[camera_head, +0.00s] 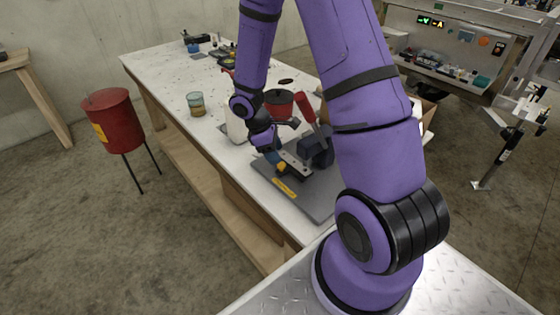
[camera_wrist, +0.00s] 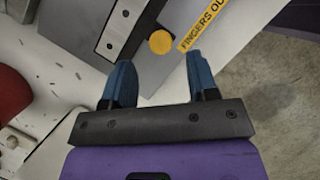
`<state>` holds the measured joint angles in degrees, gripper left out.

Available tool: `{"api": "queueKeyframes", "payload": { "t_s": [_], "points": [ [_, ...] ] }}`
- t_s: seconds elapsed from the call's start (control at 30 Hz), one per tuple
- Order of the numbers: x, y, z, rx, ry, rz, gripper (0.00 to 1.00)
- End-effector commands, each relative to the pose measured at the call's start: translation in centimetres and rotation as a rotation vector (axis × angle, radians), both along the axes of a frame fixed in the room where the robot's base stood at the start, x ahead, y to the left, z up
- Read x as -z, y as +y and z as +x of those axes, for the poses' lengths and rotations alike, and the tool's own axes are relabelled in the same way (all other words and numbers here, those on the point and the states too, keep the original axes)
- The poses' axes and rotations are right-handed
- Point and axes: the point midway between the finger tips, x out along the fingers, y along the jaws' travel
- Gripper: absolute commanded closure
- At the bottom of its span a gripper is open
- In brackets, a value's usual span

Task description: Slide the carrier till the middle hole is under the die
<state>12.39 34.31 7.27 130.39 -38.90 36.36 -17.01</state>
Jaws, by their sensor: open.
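The press, with a red handle (camera_head: 305,107) and a dark body (camera_head: 318,150), stands on a grey base plate (camera_head: 318,198) on the bench. The carrier (camera_wrist: 113,32) is a light metal strip with small dark holes, partly cut off by the frame. A round yellow knob (camera_wrist: 160,42) is at its near end. My gripper (camera_wrist: 159,72) is open, with blue fingers on either side of the knob's line and the knob just beyond their tips. In the head view my gripper (camera_head: 273,157) is low beside the carrier (camera_head: 294,163). I cannot make out the die or which hole is under it.
A yellow warning label (camera_head: 285,187) lies on the base plate's front. A red pot (camera_head: 278,103), a jar (camera_head: 196,104) and a white container (camera_head: 236,127) stand farther back on the bench. A red drum on legs (camera_head: 112,119) stands on the floor at left.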

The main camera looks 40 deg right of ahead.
Motion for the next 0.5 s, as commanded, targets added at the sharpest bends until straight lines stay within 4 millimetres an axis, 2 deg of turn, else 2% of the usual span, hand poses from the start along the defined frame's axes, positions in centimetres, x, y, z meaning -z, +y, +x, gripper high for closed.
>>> {"api": "queueKeyframes", "payload": {
  "t_s": [0.03, 0.2, 0.5],
  "points": [
    [0.9, -0.2, -0.3, -0.002, 0.004, 0.001, 0.46],
    [3.0, -0.8, -0.9, 0.0, 0.002, 0.001, 0.46],
    [4.2, -1.3, -1.2, 0.0, -0.001, 0.001, 0.46]
  ]
}}
